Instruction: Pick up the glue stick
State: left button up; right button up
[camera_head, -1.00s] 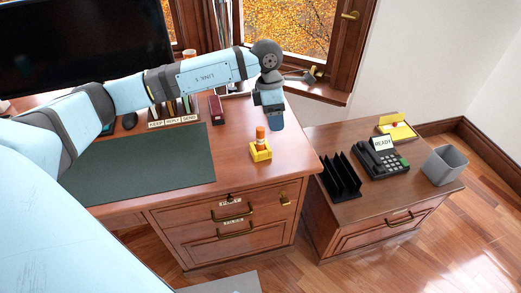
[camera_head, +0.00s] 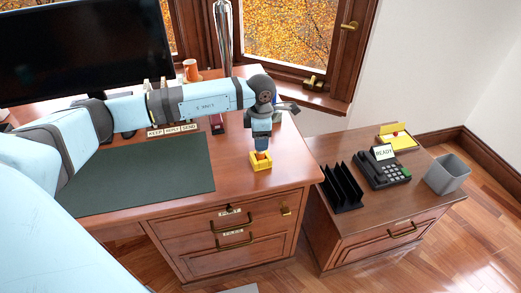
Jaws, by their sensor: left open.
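The glue stick (camera_head: 262,156) shows as a small orange piece in a yellow holder (camera_head: 260,165) near the right edge of the desk. Most of it is hidden by my left gripper (camera_head: 262,149), which points straight down directly over it. The fingertips are at the top of the glue stick, and I cannot tell whether they touch it. The left gripper is open. My right gripper is not in view.
The desk (camera_head: 232,185) holds a dark green mat (camera_head: 140,183), a monitor (camera_head: 80,50), labelled sorters (camera_head: 171,131) and an orange cup (camera_head: 191,70). A lower cabinet at right carries a black rack (camera_head: 343,186), a phone (camera_head: 383,170) and a grey bin (camera_head: 446,174).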

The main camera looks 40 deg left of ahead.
pick_arm(q)
notch_tip(320, 180, down, 4)
jog(key=shift+r, duration=0.1)
jog(key=c, duration=1)
jog(key=shift+r, duration=0.1)
notch_tip(320, 180, up, 20)
jog(key=shift+p, duration=0.45)
